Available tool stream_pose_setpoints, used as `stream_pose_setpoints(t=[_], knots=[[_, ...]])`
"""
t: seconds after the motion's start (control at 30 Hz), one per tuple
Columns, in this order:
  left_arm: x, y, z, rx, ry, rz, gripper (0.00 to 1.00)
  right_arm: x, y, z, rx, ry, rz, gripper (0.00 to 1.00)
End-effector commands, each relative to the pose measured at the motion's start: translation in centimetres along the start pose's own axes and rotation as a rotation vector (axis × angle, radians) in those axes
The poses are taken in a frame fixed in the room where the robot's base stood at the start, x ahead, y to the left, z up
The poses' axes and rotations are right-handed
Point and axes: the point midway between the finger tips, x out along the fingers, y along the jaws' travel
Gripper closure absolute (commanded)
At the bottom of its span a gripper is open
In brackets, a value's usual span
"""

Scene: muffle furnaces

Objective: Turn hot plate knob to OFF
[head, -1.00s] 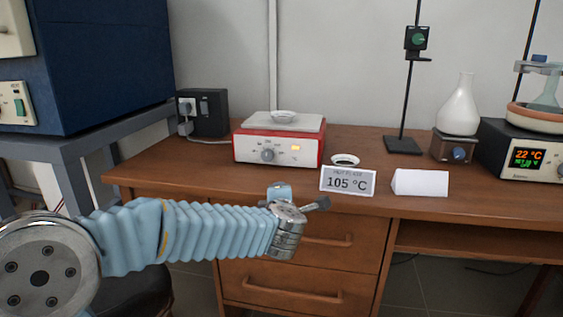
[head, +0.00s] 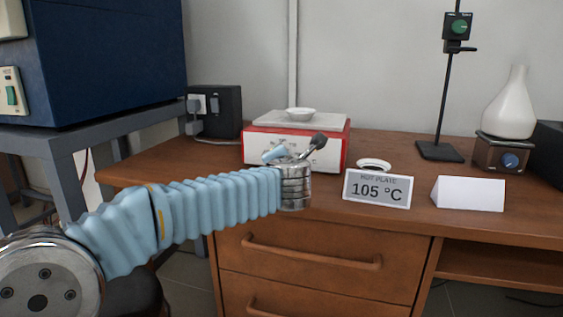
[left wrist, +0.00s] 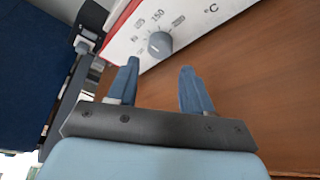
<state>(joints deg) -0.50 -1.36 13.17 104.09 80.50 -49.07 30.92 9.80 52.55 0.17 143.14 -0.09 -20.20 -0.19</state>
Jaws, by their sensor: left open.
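The hot plate (head: 340,146) is a red and white box with a grey top, standing on the wooden desk. My right gripper is not in view.
A white dish (head: 300,113) sits on the hot plate. A sign reading 105 °C (head: 378,189), a blank white card (head: 469,193) and a small dish (head: 374,165) stand to the right. A white flask (head: 512,105) and a black stand (head: 440,150) are farther right.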

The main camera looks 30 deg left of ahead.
Motion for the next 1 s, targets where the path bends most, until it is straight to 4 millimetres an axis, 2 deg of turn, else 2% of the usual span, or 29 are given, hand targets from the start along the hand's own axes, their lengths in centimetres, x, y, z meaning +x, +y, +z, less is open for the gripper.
stream_pose_setpoints(t=[0.1,0.3,0.67,0.7,0.97,1.0], knots=[[2.6,-0.1,-0.1,0.001,0.002,0.0,0.5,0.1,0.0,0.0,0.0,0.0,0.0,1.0],[5.3,0.0,-0.1,0.001,0.001,0.0,0.5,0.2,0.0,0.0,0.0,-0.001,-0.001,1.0],[6.1,0.0,0.0,0.002,-0.001,0.0,0.5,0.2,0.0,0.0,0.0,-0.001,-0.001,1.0],[6.1,0.0,0.0,0.002,-0.001,0.0,0.51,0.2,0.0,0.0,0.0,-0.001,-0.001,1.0],[6.0,0.0,0.0,0.002,0.0,0.0,0.91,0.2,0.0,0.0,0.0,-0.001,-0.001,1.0],[6.0,0.0,0.0,0.002,0.0,0.0,0.91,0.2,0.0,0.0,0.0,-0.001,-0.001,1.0]])
